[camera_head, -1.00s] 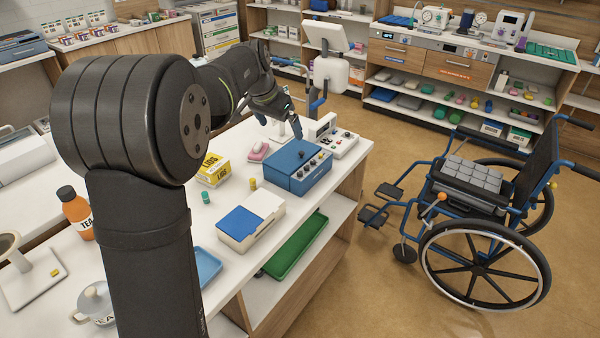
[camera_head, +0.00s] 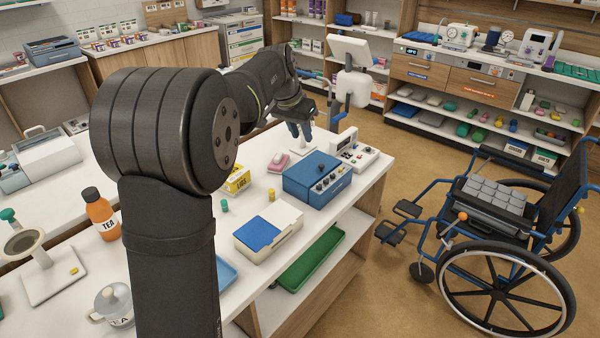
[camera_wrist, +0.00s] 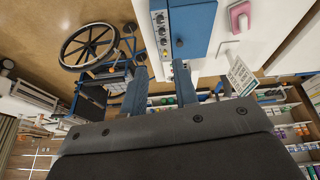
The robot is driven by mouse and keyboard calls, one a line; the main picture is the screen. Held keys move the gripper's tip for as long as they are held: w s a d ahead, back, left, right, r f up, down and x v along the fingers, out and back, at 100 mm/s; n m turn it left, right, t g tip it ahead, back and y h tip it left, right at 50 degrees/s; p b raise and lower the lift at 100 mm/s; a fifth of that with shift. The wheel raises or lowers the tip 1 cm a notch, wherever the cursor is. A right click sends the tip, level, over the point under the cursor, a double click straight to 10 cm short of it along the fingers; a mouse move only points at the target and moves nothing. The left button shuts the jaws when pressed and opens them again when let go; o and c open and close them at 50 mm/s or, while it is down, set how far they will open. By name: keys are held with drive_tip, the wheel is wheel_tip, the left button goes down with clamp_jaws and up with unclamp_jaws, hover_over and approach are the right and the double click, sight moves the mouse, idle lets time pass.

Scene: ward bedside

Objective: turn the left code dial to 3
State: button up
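A blue box (camera_head: 308,178) stands on the white counter near its right end. A row of small dials (camera_head: 327,181) runs along its front edge, and a black knob (camera_head: 321,168) sits on its top. The box (camera_wrist: 192,28) and dials (camera_wrist: 161,30) also show in the wrist view, at the top. The dials' numbers are too small to read, so the left dial's setting cannot be told. My gripper (camera_head: 303,134) is above and behind the box, touching nothing that I can see. In the wrist view its two fingers (camera_wrist: 160,85) are apart with nothing between them.
A white control unit (camera_head: 352,150) stands right behind the box. A pink item (camera_head: 277,163), a yellow carton (camera_head: 238,178) and a blue-and-white case (camera_head: 268,226) are to its left. A wheelchair (camera_head: 490,220) stands on the floor to the right.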

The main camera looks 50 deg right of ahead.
sight(319, 185)
drive_tip(key=d+f+n+y, duration=0.3)
drive_tip(key=d+f+n, duration=0.35)
drive_tip(key=n, duration=0.85)
drive_tip(key=f, duration=0.5)
drive_tip(key=d+f, duration=0.1)
drive_tip(key=f, duration=0.4)
drive_tip(key=d+f, duration=0.1)
drive_tip(key=f, duration=0.4)
drive_tip(key=shift+d+f, duration=0.1)
drive_tip(key=shift+d, duration=0.15)
clamp_jaws()
